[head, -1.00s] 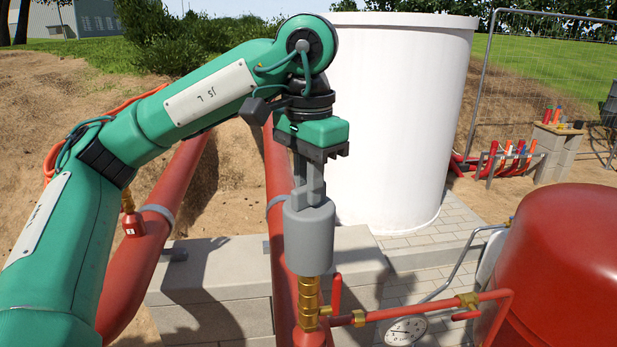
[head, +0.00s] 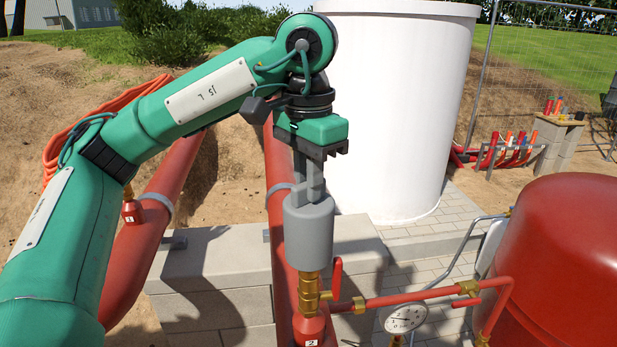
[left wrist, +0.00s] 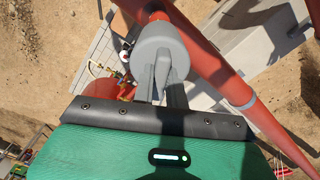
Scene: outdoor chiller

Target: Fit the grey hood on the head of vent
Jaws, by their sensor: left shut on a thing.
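My left gripper (head: 308,190) points down and is shut on the top of the grey hood (head: 309,238). The hood is a grey cylinder, upright in the head view. It also shows between the fingers in the left wrist view (left wrist: 160,50). Directly below it in the head view is the brass vent (head: 308,296), on a red stub marked 2 that rises from a red pipe. The hood's lower edge meets or overlaps the top of the brass, and the vent's head is hidden. I cannot tell whether the hood is seated on it. My right gripper is not in view.
A red-handled valve and a red branch pipe (head: 420,296) with a pressure gauge (head: 405,318) stand just right of the vent. A large red vessel (head: 565,255) is at right. A white tank (head: 400,110) stands behind. Another brass-topped stub (head: 131,207) is on the left pipe.

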